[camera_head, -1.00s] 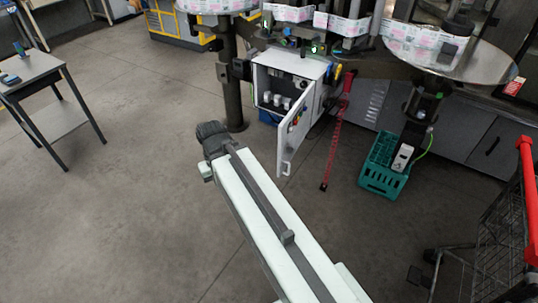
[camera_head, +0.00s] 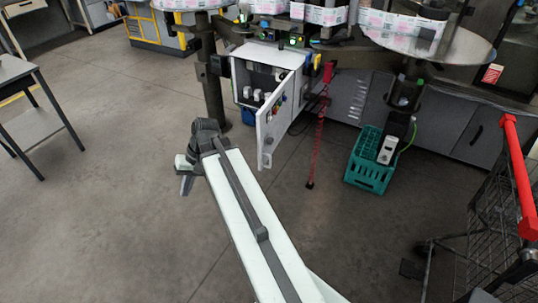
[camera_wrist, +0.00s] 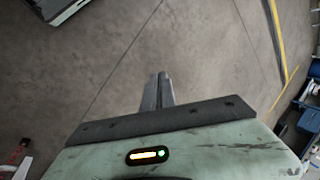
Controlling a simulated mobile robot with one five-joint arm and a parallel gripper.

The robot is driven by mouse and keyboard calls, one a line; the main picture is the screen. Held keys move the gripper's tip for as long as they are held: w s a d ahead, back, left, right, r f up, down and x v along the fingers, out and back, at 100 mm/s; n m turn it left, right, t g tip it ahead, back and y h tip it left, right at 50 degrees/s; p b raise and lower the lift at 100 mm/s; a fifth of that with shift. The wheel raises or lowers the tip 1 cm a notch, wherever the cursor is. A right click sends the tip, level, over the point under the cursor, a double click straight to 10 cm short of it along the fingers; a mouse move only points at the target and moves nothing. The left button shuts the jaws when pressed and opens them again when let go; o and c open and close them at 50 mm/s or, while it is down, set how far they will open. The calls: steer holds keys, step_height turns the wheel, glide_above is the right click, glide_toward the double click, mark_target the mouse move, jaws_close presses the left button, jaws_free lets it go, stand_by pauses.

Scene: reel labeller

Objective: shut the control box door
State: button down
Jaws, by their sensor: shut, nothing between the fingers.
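The white control box (camera_head: 250,75) hangs under the labeller in the head view, with white parts visible inside. Its door (camera_head: 271,132) stands open, swung out toward me, with coloured buttons on its face. My gripper (camera_head: 186,185) is at the end of my arm, left of the door and lower in the picture, apart from it. In the wrist view my gripper's fingers (camera_wrist: 158,92) are together and empty over bare floor. The control box is not clearly recognisable in the wrist view.
A green crate (camera_head: 371,165) and a red hanging strip (camera_head: 318,135) are right of the door. A shopping cart (camera_head: 490,215) stands at the right. A small table (camera_head: 28,115) is at the left. The floor (camera_head: 110,200) between is clear.

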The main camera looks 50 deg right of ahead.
steer(key=d+f+m+t+y+b, duration=0.1)
steer(key=d+f+m+t+b, duration=0.15)
steer(key=d, duration=0.35)
steer(key=d+f+m+t+y+b, duration=0.1)
steer(key=d+f+t+b, duration=0.1)
steer(key=d+b, duration=0.35)
steer(key=m+t+h+b, duration=0.1)
steer(key=m+t+b, duration=0.5)
steer(key=t+b, duration=0.45)
glide_toward(261, 140)
steer(key=x, duration=0.7)
steer(key=shift+s+a+r+p, duration=0.1)
steer(key=shift+a+r+p, duration=0.1)
steer(key=shift+p, duration=0.2)
